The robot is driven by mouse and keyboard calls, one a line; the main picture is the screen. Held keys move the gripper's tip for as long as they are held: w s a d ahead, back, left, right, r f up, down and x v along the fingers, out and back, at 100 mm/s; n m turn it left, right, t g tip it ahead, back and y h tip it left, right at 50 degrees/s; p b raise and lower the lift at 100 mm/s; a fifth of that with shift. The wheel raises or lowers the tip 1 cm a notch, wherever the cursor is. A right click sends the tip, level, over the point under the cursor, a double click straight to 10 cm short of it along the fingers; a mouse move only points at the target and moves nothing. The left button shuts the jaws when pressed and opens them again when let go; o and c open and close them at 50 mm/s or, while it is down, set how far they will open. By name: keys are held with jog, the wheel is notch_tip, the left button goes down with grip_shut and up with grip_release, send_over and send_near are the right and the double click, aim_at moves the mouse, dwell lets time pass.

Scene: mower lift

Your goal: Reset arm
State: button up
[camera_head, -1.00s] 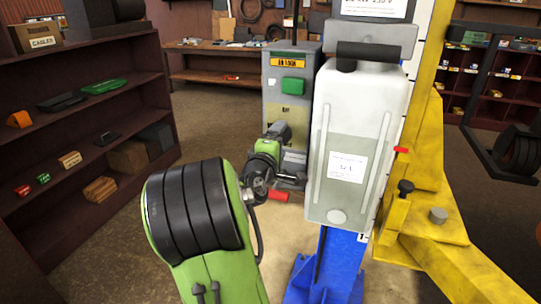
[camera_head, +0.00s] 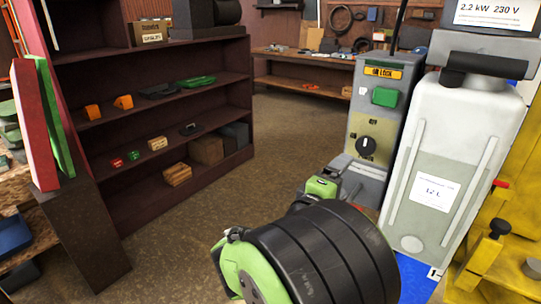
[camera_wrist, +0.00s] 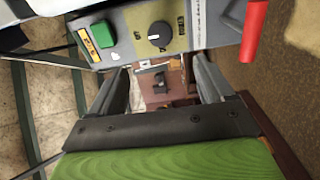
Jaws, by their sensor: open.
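My gripper (camera_wrist: 165,98) is open in the wrist view, with two grey fingers apart and nothing between them. Past the fingertips, the grey control cabinet shows with its black rotary knob (camera_wrist: 159,36) and green button (camera_wrist: 102,33). A red handle (camera_wrist: 253,30) is at the upper right of the wrist view. In the head view, the grey control cabinet (camera_head: 357,135) stands right of centre, with a yellow label above its green button.
The white tank (camera_head: 437,150) and the yellow lift post (camera_head: 495,215) stand close on the right. A dark shelf unit (camera_head: 95,155) with small boxes stands on the left. A workbench (camera_head: 300,75) is at the back. The brown floor between shelf and cabinet is clear.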

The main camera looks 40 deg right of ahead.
jog(key=w+a+f+m+t+y+p, duration=0.25)
jog(key=a+f+m+y, duration=0.25)
jog(key=a+f+y, duration=0.35)
jog(key=s+a+r+n+y+p, duration=0.1)
jog(key=a+y, duration=0.2)
jog(key=a, duration=0.4)
jog(key=s+a+r+n+y+p, duration=0.1)
jog(key=s+a+y, duration=0.1)
jog(key=a, duration=0.6)
jog(key=s+a+r+n+y+p, duration=0.1)
jog(key=s+a+y, duration=0.1)
jog(key=a+y, duration=0.2)
jog(key=a, duration=0.3)
jog(key=shift+s+a+r, duration=0.25)
jog(key=shift+a, duration=0.05)
